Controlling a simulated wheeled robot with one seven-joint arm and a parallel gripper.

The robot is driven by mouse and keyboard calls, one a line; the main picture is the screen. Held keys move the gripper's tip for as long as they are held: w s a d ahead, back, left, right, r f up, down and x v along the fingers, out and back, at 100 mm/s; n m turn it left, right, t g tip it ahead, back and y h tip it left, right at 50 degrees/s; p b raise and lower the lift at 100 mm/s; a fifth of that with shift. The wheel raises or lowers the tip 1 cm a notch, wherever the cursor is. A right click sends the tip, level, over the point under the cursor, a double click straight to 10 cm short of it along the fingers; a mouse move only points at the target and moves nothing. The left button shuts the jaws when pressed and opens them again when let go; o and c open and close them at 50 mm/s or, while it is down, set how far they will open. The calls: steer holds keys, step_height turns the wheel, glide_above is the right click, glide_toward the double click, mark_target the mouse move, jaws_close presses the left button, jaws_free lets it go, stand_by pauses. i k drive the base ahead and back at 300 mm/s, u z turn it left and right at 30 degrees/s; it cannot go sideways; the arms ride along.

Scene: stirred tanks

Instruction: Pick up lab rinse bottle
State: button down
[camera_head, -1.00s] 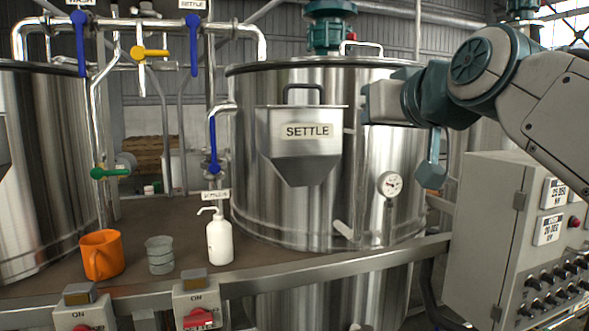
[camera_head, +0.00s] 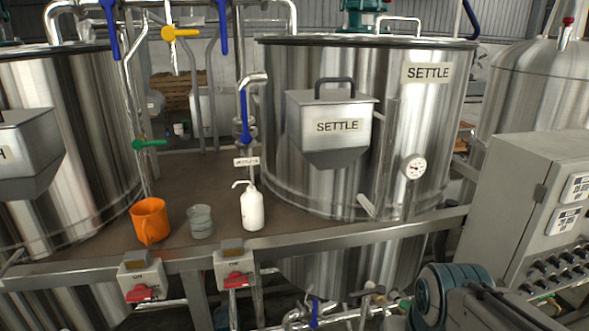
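The lab rinse bottle (camera_head: 252,209) is white with a thin bent spout pointing left. It stands upright on the brown deck in front of the large steel tank labelled SETTLE, near the deck's front metal edge. Part of my arm shows at the bottom right, low and in front of the deck. My gripper's fingers cannot be made out in this view. The bottle stands apart from my arm, and nothing touches it.
A grey control cabinet (camera_head: 535,200) stands at right.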

mark_target(252, 201)
steer(key=u, duration=2.5)
steer(key=i, duration=1.1)
steer(key=z, duration=3.35)
